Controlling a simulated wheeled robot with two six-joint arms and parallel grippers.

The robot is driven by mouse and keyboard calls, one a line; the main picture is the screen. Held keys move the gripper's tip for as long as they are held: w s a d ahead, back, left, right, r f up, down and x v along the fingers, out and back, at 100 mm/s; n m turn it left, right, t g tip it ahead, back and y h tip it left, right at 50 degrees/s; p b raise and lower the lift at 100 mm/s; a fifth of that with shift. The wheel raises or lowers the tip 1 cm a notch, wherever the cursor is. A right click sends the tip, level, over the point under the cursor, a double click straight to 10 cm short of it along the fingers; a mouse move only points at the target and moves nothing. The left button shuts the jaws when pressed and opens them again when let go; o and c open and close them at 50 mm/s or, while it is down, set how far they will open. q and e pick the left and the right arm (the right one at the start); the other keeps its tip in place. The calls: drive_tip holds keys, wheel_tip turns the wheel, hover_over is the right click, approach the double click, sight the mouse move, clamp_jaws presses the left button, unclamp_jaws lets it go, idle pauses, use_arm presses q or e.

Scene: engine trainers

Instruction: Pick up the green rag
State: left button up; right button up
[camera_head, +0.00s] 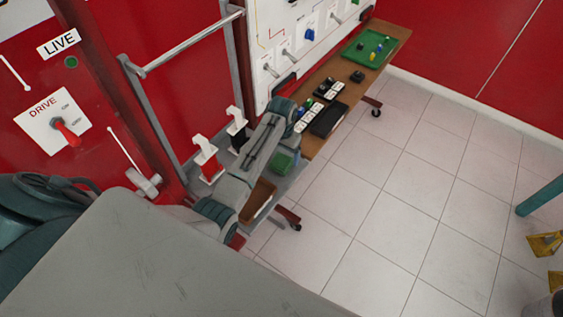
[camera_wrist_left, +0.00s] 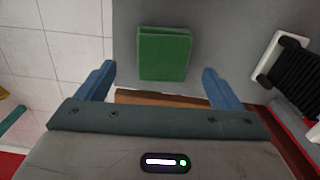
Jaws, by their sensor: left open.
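The green rag (camera_head: 284,160) lies folded on a grey shelf (camera_head: 298,172), partly covered by my left arm in the head view. In the left wrist view the rag (camera_wrist_left: 164,53) shows as a flat green block with a visible fold edge. My left gripper (camera_wrist_left: 157,84) is open, with its two blue fingers apart on either side of the rag's near end. The rag lies beyond the fingertips, and nothing is held. In the head view the left gripper (camera_head: 289,142) is mostly hidden by its own arm. My right gripper is not in view.
A black coil on a white holder (camera_wrist_left: 288,66) stands right of the rag in the wrist view; a red one (camera_head: 207,160) stands farther left in the head view. A wooden bench (camera_head: 318,143) with black boxes adjoins the shelf. Tiled floor (camera_head: 400,200) is open at right.

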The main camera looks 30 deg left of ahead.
sight(281, 161)
use_arm(q)
wheel_tip(281, 161, down, 4)
drive_tip(key=shift+s+a+r+p, duration=0.1)
drive_tip(key=shift+r+p, duration=0.15)
drive_tip(key=shift+p, duration=0.35)
drive_tip(key=shift+f, duration=0.5)
drive_tip(key=c, duration=1.1)
drive_tip(key=shift+o, duration=0.2)
drive_tip(key=shift+r, duration=0.1)
